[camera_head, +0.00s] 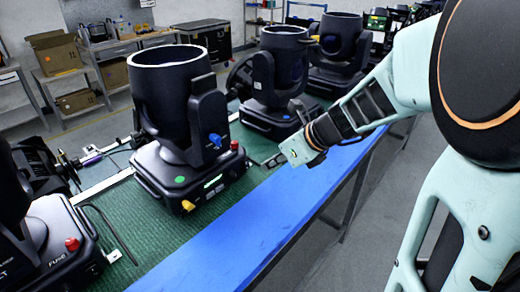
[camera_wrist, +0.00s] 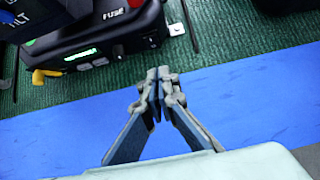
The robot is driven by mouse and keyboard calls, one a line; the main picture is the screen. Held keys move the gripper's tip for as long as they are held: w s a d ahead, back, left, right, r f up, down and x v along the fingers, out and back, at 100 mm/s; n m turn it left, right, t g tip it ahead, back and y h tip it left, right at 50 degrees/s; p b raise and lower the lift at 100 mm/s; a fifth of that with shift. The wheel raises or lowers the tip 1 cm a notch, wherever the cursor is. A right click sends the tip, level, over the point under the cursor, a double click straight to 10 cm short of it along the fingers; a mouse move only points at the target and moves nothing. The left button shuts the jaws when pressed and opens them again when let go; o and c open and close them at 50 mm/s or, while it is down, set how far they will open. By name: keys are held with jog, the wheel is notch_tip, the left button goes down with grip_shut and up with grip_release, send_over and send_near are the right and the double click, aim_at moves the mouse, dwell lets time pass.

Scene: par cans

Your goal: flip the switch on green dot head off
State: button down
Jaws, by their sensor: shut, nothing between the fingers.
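The green dot head (camera_head: 175,95) is a black fixture with a wide open barrel on a base, with a green dot (camera_head: 180,179) on its base. Its front panel has a lit green display (camera_head: 213,181), a yellow part (camera_head: 188,205) and a red knob (camera_head: 235,146). A matching base (camera_wrist: 95,45) shows at upper left in the wrist view, with small buttons and a FUSE label. I cannot tell which control is the switch or its position. My gripper (camera_head: 270,162) is shut and empty, to the right of this base and apart from it; its fingertips (camera_wrist: 158,76) meet in the wrist view.
Another black fixture (camera_head: 282,70) stands behind my gripper, and one more (camera_head: 340,45) beyond it. A fixture base (camera_head: 55,240) is at lower left. The green mat (camera_head: 150,235) and blue front strip (camera_head: 245,230) are mostly clear. Shelves with boxes (camera_head: 55,52) stand at the back.

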jog(key=p+v, duration=0.5)
jog(key=v, duration=0.2)
jog(key=shift+r, duration=0.4)
